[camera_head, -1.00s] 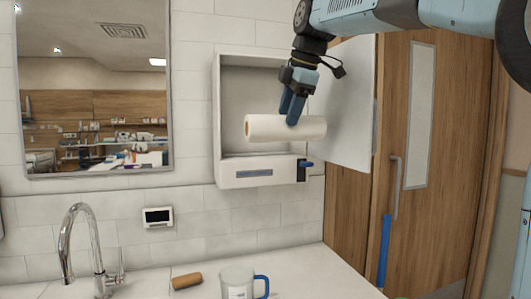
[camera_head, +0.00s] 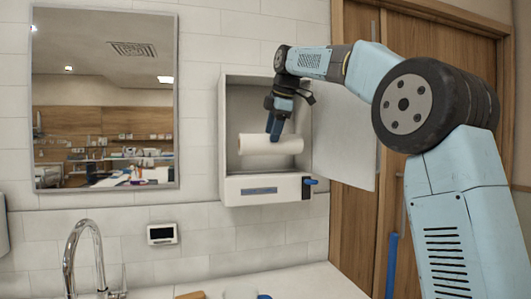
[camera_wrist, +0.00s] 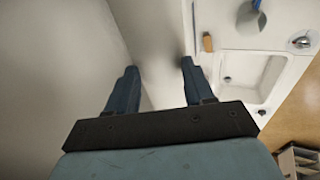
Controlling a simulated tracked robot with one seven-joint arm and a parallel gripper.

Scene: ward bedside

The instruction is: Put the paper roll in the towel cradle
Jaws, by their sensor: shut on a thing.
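The white paper roll (camera_head: 256,145) lies level across the opening of the white wall-mounted towel cradle (camera_head: 240,184), between its side walls as seen in the head view. How deep it sits cannot be told. My gripper (camera_head: 274,132) points down from above and is shut on the roll, right of the roll's middle. Clear space shows below the roll, above the cradle's front panel. In the wrist view, my two blue fingers (camera_wrist: 157,85) show with pale surfaces between them; the roll's outline is not clear there.
The cradle's white door (camera_head: 345,145) hangs open to the right. A blue lever (camera_head: 311,181) sticks out at the panel's right end. Below are a counter with a faucet (camera_head: 80,245), a sink (camera_wrist: 245,75), a brown cylinder (camera_wrist: 207,42) and a mug (camera_wrist: 250,20).

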